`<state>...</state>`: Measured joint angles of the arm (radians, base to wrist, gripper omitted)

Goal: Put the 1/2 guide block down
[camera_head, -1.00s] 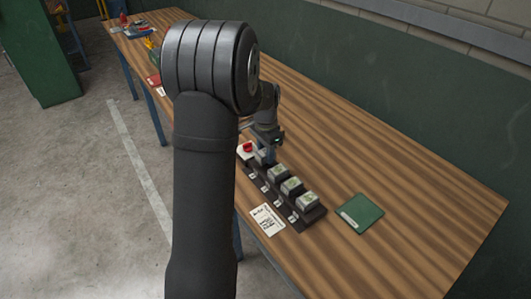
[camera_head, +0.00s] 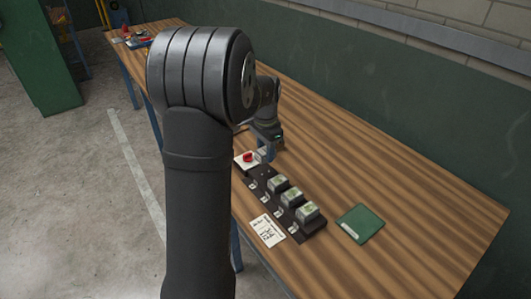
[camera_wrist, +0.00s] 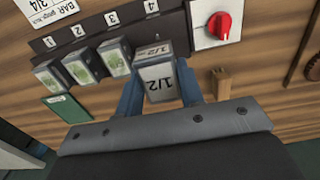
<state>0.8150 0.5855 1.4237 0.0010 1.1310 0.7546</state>
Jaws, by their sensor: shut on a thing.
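The 1/2 guide block (camera_wrist: 156,82) is grey with "1/2" on its face. My gripper (camera_wrist: 160,90) is shut on it, with a blue finger on each side in the wrist view. In the head view my gripper (camera_head: 266,147) is at the far end of the dark rack (camera_head: 254,184), near the red knob. The block looks raised clear of the rack, in front of position 4 in the wrist view. The far place on the rack looks empty in the head view. Its exact height is hard to tell.
Three similar blocks (camera_head: 291,197) sit on the rack, at positions 1 to 3. A red knob (camera_head: 248,157) on a white plate is beyond its far end. A white card (camera_head: 267,229) and a green pad (camera_head: 360,223) lie nearby. The wooden bench is clear to the right.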

